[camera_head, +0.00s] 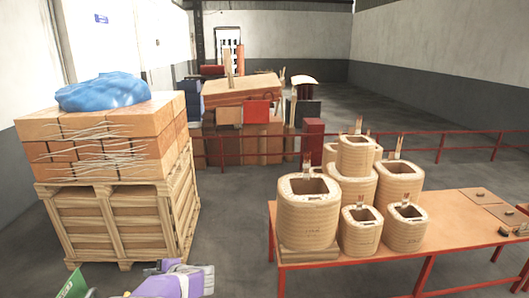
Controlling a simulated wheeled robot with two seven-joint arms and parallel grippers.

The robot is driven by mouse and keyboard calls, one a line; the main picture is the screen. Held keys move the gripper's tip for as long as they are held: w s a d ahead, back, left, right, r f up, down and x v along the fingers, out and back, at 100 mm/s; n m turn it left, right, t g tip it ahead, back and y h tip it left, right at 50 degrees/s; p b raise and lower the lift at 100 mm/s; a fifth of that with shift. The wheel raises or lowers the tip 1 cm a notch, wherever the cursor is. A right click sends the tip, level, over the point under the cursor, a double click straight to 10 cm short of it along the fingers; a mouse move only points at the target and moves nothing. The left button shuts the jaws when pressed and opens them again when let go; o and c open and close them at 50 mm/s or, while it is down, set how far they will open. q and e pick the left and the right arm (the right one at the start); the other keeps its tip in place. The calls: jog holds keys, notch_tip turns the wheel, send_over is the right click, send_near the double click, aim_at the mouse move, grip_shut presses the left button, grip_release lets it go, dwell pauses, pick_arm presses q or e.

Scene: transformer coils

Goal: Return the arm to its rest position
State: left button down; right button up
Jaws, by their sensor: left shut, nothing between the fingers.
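My left gripper (199,279) shows at the bottom edge, left of centre, in purple and grey. It is shut and empty, low in front of the wooden crate. The lower part of its arm is cut off by the frame. My right gripper is out of the view. Several tan transformer coils (309,215) stand upright on the orange table to the right, some stacked on others. The left gripper is apart from the coils and the table.
A wooden crate (115,222) with stacked bricks (100,140) and a blue cover (103,92) stands at left. The orange table (458,225) fills the lower right. A red railing (440,140) runs behind. Grey floor (232,230) lies open between crate and table.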

pick_arm(q)
jog(key=s+a+f+b, duration=0.1)
jog(key=a+f+b, duration=0.1)
jog(key=a+f, duration=0.7)
jog(key=shift+f, duration=0.15)
dwell(0.4)
